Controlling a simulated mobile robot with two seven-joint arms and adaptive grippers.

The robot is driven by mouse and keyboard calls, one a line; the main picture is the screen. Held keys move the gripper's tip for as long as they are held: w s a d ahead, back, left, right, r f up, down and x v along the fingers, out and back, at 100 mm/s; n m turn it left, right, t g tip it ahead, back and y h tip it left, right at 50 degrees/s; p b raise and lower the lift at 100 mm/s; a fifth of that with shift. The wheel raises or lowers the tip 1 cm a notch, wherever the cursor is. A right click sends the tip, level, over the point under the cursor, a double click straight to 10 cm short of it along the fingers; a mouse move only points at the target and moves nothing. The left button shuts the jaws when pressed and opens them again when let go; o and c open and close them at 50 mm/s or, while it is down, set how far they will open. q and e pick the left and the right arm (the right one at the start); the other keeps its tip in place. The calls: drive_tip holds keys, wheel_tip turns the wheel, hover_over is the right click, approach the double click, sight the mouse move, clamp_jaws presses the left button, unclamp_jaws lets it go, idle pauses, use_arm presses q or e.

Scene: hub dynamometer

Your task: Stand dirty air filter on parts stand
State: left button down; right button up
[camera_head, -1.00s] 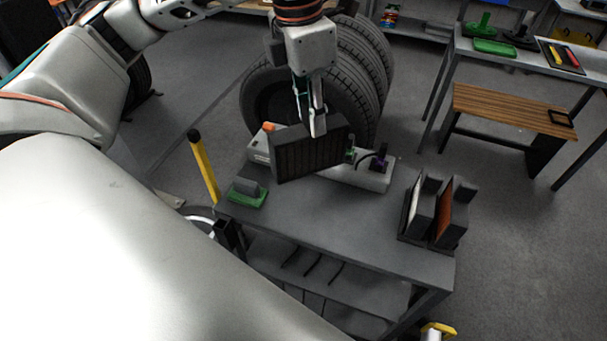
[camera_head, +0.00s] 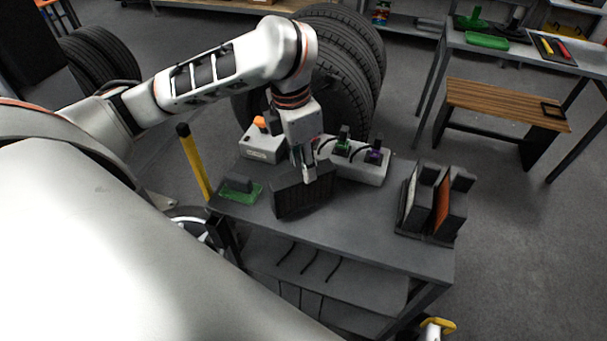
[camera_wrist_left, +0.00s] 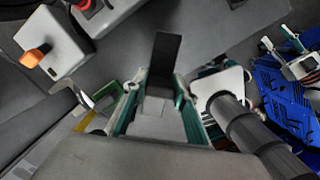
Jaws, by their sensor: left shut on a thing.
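The dark, ribbed rectangular air filter (camera_head: 292,194) is upright over the front middle of the grey bench in the head view. My left gripper (camera_head: 308,176) points down and is shut on its top edge, near its right end. In the left wrist view the filter shows as a dark strip (camera_wrist_left: 167,62) between the fingers (camera_wrist_left: 158,98). I cannot tell whether its bottom edge touches the bench. A dark slotted stand (camera_head: 428,236) on the right of the bench holds upright panels, one white-faced and one orange (camera_head: 442,207). My right gripper is not in view.
The grey bench top (camera_head: 355,225) is clear between filter and slotted stand. Behind are a grey box with an orange knob (camera_head: 262,143) and a unit with green and purple connectors (camera_head: 358,163). A green-based block (camera_head: 240,189) and yellow post (camera_head: 194,163) are left.

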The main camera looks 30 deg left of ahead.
use_arm(q)
wheel_tip(320, 180, down, 2)
drive_tip(key=shift+d+f+b, duration=0.1)
drive_tip(key=shift+f+b, duration=0.1)
drive_tip(key=shift+b, duration=0.15)
drive_tip(key=shift+f, duration=0.5)
drive_tip(key=c, duration=1.6)
unclamp_jaws()
